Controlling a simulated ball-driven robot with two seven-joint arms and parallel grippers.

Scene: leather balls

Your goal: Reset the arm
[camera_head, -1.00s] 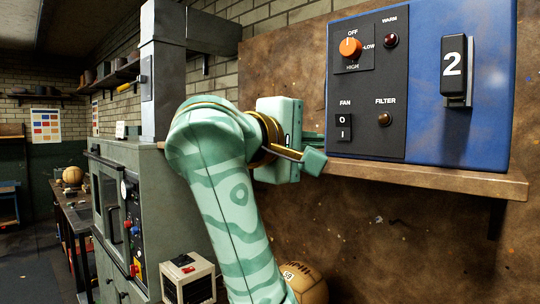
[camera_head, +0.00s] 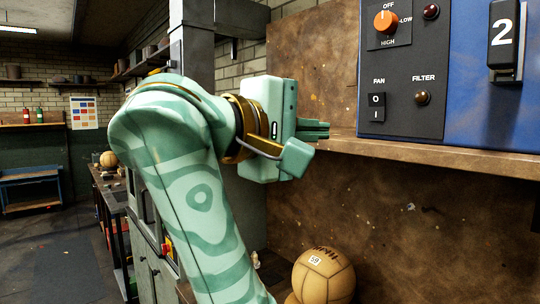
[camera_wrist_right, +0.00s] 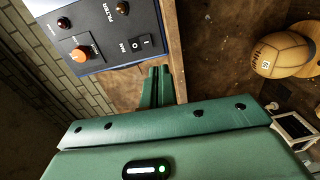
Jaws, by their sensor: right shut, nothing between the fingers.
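My right arm, green with a wavy pattern, rises through the middle of the head view. Its gripper (camera_head: 318,130) points right, with the fingers together and nothing between them. The fingers are near the front edge of the wooden shelf (camera_head: 420,151), left of the control panel. In the right wrist view the closed fingers (camera_wrist_right: 159,72) show beside the shelf edge, close to the panel (camera_wrist_right: 95,35); whether they touch the shelf I cannot tell. My left gripper is not in view.
The blue and black control box (camera_head: 455,75) has an orange knob (camera_head: 386,21), a fan switch (camera_head: 376,107) and a black number 2 holder (camera_head: 503,45). A leather ball (camera_head: 323,277) sits below the shelf. A grey cabinet (camera_head: 150,215) stands left, behind my arm. Open floor lies far left.

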